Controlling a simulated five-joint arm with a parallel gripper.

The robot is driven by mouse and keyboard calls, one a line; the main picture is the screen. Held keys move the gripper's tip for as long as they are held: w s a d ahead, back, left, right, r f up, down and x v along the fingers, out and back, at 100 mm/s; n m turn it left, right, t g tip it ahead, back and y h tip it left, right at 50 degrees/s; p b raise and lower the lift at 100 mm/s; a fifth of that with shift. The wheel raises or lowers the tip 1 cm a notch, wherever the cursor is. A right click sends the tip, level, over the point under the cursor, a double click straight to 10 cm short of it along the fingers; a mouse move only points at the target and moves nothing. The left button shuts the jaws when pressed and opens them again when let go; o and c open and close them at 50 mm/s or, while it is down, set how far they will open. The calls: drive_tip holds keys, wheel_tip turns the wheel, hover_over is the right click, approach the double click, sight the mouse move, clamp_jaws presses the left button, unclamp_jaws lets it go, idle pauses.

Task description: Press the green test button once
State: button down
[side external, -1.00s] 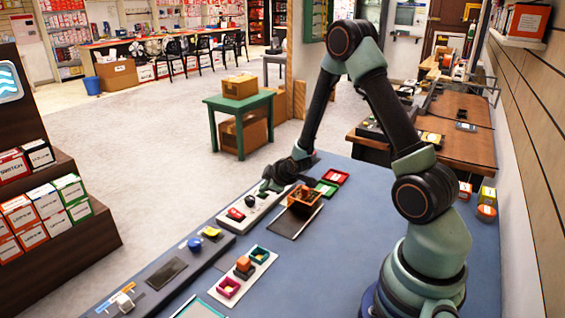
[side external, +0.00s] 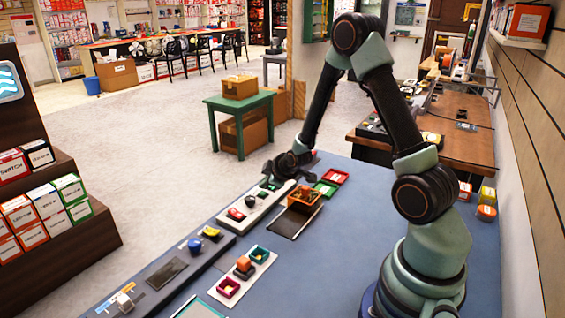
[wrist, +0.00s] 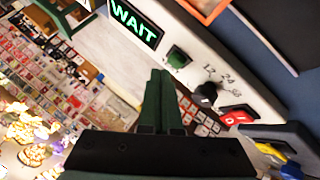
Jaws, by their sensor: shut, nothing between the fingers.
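The green test button (wrist: 177,57) sits on a white panel (wrist: 225,62) in the wrist view, between a display reading WAIT (wrist: 135,22) and a black knob (wrist: 205,95). It is small in the side external view (side external: 268,184). My gripper (wrist: 160,74) is shut and empty, its dark green fingers side by side. In the wrist view the fingertips appear just below and left of the button. In the side external view my gripper (side external: 270,170) is at the panel's far end, close to the button. I cannot tell its exact height or any contact.
A red switch (wrist: 237,116) is beyond the knob on the same panel. A blue knob (side external: 195,243) and a yellow part (side external: 211,232) are nearer along the bench strip. An orange bin (side external: 304,199) stands right of the panel, with a green tray (side external: 326,188) and red tray (side external: 335,177) behind.

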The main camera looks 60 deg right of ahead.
sight(265, 198)
drive_tip(key=shift+r, duration=0.1)
wheel_tip(265, 198, up, 5)
drive_tip(key=shift+f, duration=0.1)
idle(0.6)
idle(0.5)
drive_tip(key=s+a+r+m+g+y, duration=0.1)
drive_tip(key=s+a+r, duration=0.2)
drive_tip(key=a+r, duration=0.3)
drive_tip(key=s+a+r+m+y, duration=0.1)
drive_tip(key=s+a+r+m, duration=0.15)
drive_tip(key=a+r, duration=0.25)
drive_tip(key=s+a+r+m+g, duration=0.1)
drive_tip(key=s+a+r, duration=0.1)
drive_tip(key=s, duration=0.4)
drive_tip(key=s+a+r+g+y, duration=0.1)
drive_tip(key=s+a+r, duration=0.1)
drive_tip(key=s+a, duration=0.3)
drive_tip(key=shift+s+a+r+m, duration=0.15)
drive_tip(key=shift+s+r+m, duration=0.05)
drive_tip(key=shift+s+m, duration=0.15)
